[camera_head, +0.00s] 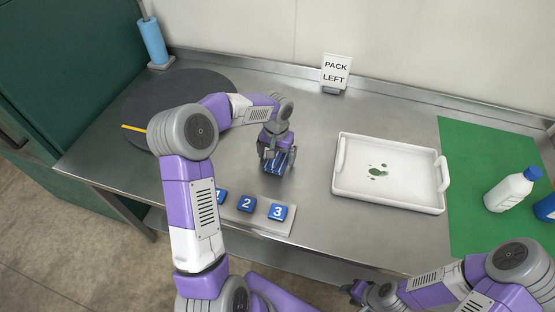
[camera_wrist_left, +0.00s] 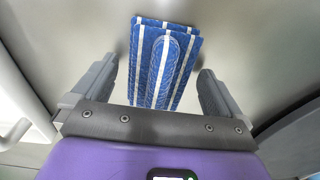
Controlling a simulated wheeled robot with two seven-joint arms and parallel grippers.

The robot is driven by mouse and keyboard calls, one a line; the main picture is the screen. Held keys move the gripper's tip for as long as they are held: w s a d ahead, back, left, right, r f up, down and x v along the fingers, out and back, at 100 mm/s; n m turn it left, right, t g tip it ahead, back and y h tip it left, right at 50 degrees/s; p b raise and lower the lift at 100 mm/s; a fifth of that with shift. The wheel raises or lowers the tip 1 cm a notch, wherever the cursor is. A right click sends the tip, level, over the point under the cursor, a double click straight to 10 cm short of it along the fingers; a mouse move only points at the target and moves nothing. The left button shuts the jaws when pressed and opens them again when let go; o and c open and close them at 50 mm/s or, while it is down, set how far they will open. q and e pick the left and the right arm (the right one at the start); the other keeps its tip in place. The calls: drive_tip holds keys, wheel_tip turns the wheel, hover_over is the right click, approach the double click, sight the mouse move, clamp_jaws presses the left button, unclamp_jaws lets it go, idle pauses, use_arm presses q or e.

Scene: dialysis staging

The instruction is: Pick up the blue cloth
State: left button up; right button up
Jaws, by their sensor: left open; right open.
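The blue cloth (camera_head: 279,161) with white stripes lies folded on the steel table in the middle of the head view. It also shows in the left wrist view (camera_wrist_left: 162,66), between the two fingers. My left gripper (camera_head: 274,158) is right over the cloth and partly hides it. In the left wrist view its fingers (camera_wrist_left: 157,92) are spread, one on each side of the cloth, with gaps to it. My right gripper (camera_head: 356,290) is at the bottom of the head view, near the table's front edge, away from the cloth; its fingers show only small.
A white tray (camera_head: 345,180) with green stains stands right of the cloth. Blue numbered blocks (camera_head: 246,204) sit on a strip in front. A dark round mat (camera_head: 190,82) lies at left. A green mat (camera_head: 480,160) with a white bottle (camera_head: 508,193) is at right. A sign (camera_head: 335,71) stands behind.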

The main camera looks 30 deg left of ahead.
sight(277, 153)
use_arm(q)
drive_tip(key=shift+f, duration=0.3)
drive_tip(key=shift+r, duration=0.1)
drive_tip(key=c, duration=1.1)
drive_tip(key=shift+o, duration=0.2)
wheel_tip(277, 153, up, 10)
drive_tip(key=p, duration=0.3)
